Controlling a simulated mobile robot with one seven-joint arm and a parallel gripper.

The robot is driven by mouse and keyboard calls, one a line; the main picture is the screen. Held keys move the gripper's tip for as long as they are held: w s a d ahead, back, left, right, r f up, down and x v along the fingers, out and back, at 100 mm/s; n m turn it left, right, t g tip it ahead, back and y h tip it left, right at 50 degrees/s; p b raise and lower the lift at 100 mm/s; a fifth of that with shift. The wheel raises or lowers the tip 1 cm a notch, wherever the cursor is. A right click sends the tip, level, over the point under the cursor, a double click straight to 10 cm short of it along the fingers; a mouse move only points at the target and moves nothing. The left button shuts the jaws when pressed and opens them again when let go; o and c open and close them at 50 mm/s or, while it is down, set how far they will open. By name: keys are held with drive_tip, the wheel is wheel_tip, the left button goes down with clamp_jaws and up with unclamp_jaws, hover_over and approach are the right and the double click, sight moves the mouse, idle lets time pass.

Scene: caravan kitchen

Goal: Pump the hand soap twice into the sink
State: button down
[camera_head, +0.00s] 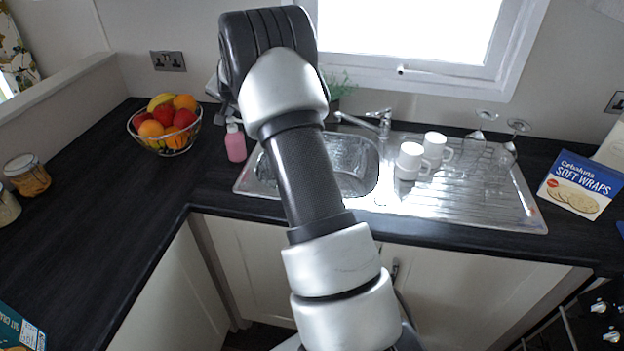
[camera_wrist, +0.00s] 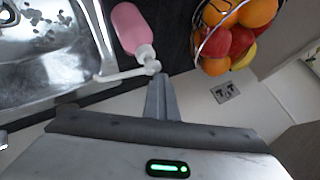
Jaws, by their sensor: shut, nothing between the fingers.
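The hand soap is a pink bottle (camera_head: 235,147) with a white pump top, upright on the dark worktop just left of the sink (camera_head: 243,186). In the wrist view the pink bottle (camera_wrist: 129,27) shows with its white pump head and a spout (camera_wrist: 118,75) that points left, toward the steel sink (camera_wrist: 85,62). My gripper (camera_wrist: 157,78) is shut and empty, with its fingertips right at the pump head. I cannot tell whether they touch it. In the head view my arm hides most of the gripper.
A wire fruit bowl (camera_head: 198,128) stands left of the soap. A tap (camera_head: 383,122), white mugs (camera_head: 410,161) and upturned glasses (camera_head: 474,143) are at the sink and drainer. A plant (camera_head: 338,88) stands by the window. The left worktop (camera_head: 110,225) has free room.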

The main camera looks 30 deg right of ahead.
sight(231, 120)
drive_tip(key=shift+r, duration=0.1)
wheel_tip(231, 120, up, 6)
drive_tip(key=p, duration=0.3)
idle(0.5)
idle(2.3)
drive_tip(key=shift+f+b, duration=2.95)
drive_tip(key=shift+b, duration=1.1)
